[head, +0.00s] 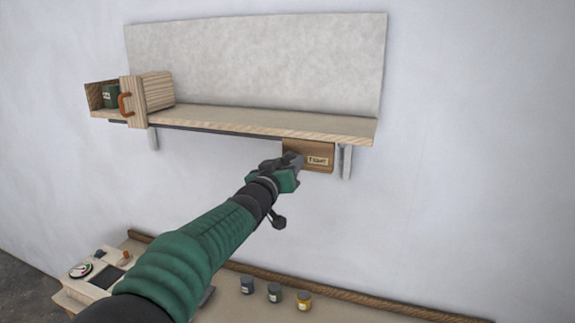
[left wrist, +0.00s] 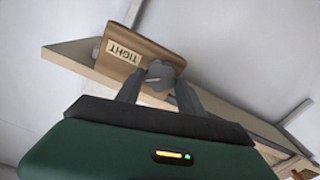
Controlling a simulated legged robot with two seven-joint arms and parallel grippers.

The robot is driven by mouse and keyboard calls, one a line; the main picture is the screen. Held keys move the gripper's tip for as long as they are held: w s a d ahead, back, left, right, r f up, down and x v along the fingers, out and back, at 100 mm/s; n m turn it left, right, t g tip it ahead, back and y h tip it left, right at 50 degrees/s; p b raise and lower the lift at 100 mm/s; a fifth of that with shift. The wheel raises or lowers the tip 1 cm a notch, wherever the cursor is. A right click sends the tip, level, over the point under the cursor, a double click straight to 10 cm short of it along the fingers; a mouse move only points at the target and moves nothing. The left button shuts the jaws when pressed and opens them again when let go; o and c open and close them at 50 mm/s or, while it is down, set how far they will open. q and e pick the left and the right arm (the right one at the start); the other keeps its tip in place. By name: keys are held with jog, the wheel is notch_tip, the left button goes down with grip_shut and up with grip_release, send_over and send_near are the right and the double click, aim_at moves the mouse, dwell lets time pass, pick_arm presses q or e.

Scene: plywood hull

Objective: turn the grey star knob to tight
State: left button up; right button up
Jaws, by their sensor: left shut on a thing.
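The grey star knob (left wrist: 159,74) sits on a brown wooden block with a "TIGHT" label (left wrist: 124,52), seen in the left wrist view. My left gripper (left wrist: 160,88) is shut on the knob, one finger on each side of it. In the head view my left gripper (head: 292,168) is at the block (head: 318,156) under the right end of the shelf, and it hides the knob there. The "TIGHT" label (head: 318,161) shows just right of the gripper. My right gripper is not in view.
The wall shelf (head: 250,122) runs just above my gripper, with a bracket (head: 346,162) right of the block. Below are several small jars (head: 275,293) and a panel with a gauge (head: 82,270).

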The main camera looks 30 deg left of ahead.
pick_arm(q)
jog(key=shift+f+m, duration=0.1)
jog(key=shift+m, duration=0.2)
jog(key=shift+m+b, duration=0.65)
jog(key=shift+m, duration=0.25)
jog(key=shift+d+m+b, duration=0.1)
jog(key=shift+m+b, duration=0.6)
jog(key=shift+m, duration=1.3)
jog(key=o, duration=1)
